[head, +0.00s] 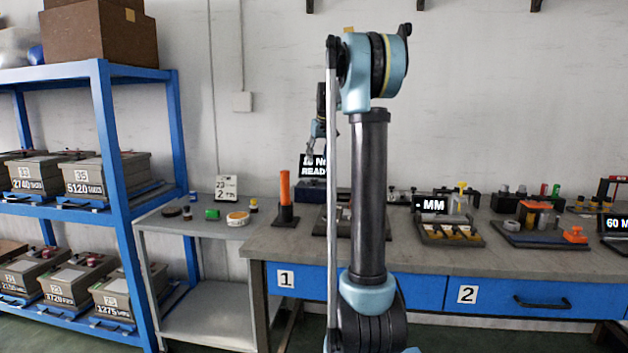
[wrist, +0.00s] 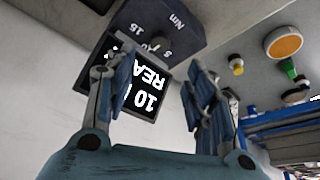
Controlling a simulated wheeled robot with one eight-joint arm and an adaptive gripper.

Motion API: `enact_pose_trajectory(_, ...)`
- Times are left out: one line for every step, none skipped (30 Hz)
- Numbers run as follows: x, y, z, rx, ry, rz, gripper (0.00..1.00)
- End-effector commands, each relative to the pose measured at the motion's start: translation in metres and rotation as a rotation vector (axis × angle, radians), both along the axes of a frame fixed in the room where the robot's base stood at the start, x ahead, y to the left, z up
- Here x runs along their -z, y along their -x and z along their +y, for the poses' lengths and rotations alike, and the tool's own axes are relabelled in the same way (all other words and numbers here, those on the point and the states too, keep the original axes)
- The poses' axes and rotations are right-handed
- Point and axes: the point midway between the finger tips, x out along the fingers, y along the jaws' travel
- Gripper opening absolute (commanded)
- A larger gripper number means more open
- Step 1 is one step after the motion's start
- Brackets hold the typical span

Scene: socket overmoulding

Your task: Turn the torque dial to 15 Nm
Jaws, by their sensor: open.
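The torque unit is a dark box (wrist: 165,22) in the wrist view, seen upside down, with "Nm", "15" and "5" printed on its face. Small pale shapes near these marks (wrist: 150,45) may be the dial or its markings; the dial's setting is unclear. Below them in that view is a black display (wrist: 142,105) with white text showing "10" and "REA", partly covered by the left finger. My gripper (wrist: 155,68) is open and empty, its fingers on either side of the display in view. In the head view, my gripper (head: 317,143) is just above the display (head: 313,166).
An orange cylinder (head: 285,187) on a dark base stands left of the display on the workbench (head: 275,240). Trays of parts (head: 450,236) lie to the right. A blue shelf (head: 112,160) stands at left.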

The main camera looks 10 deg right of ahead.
Motion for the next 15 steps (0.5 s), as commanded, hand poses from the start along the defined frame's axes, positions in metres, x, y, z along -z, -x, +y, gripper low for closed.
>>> enact_pose_trajectory(0.008, -0.004, 0.001, 0.000, 0.000, 0.000, 0.50)
enact_pose_trajectory(0.013, -0.006, 0.000, 0.000, 0.000, 0.000, 0.50)
enact_pose_trajectory(0.020, -0.008, 0.001, 0.001, 0.000, 0.000, 0.50)
enact_pose_trajectory(0.025, -0.010, 0.001, 0.001, 0.000, 0.000, 0.50)
enact_pose_trajectory(0.030, -0.012, 0.001, 0.001, 0.000, 0.000, 0.50)
enact_pose_trajectory(0.036, -0.015, 0.002, 0.001, 0.000, 0.000, 0.50)
enact_pose_trajectory(0.041, -0.017, 0.002, 0.001, 0.000, 0.000, 0.50)
enact_pose_trajectory(0.046, -0.019, 0.003, 0.001, 0.000, 0.000, 0.50)
enact_pose_trajectory(0.052, -0.021, 0.003, 0.001, 0.001, 0.000, 0.50)
enact_pose_trajectory(0.057, -0.023, 0.004, 0.001, 0.001, 0.000, 0.50)
enact_pose_trajectory(0.062, -0.025, 0.004, 0.001, 0.001, 0.000, 0.50)
enact_pose_trajectory(0.068, -0.028, 0.004, 0.001, 0.001, 0.000, 0.50)
enact_pose_trajectory(0.072, -0.029, 0.005, 0.001, 0.001, 0.000, 0.50)
enact_pose_trajectory(0.077, -0.031, 0.005, 0.001, 0.001, 0.000, 0.50)
enact_pose_trajectory(0.081, -0.033, 0.005, 0.001, 0.001, 0.000, 0.50)
